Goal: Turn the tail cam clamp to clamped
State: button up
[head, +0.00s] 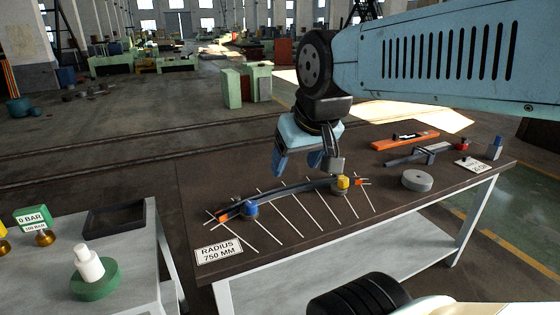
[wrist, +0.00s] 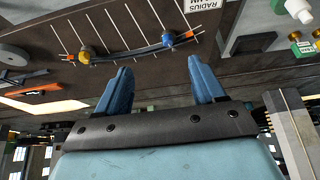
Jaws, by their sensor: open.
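A curved dark bar (head: 290,193) with orange ends lies on the brown table over a fan of white lines. A blue clamp-like piece (head: 250,208) sits at its left end and a yellow-topped one (head: 342,184) near its right end. No label shows which is the tail cam clamp, and their lever positions are too small to read. In the wrist view, the blue piece (wrist: 168,39) and the yellow piece (wrist: 85,56) appear beyond my fingers. My gripper (head: 305,166) is open and empty, above and behind the bar; it also shows in the wrist view (wrist: 157,72).
A sign reading "RADIUS 750 MM" (head: 219,249) lies at the table's front left. A grey disc (head: 417,180), a grey tool (head: 425,153) and an orange tool (head: 405,141) lie at the right. A side table at left holds a black tray (head: 118,218) and a green-based white bottle-like piece (head: 89,264).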

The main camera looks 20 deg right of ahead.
aim_at(338, 188)
jog(key=u, duration=0.25)
jog(key=i, duration=0.15)
jog(key=z, duration=2.9)
jog(key=i, duration=0.45)
jog(key=u, duration=3.9)
jog(key=k, duration=0.15)
jog(key=z, duration=1.3)
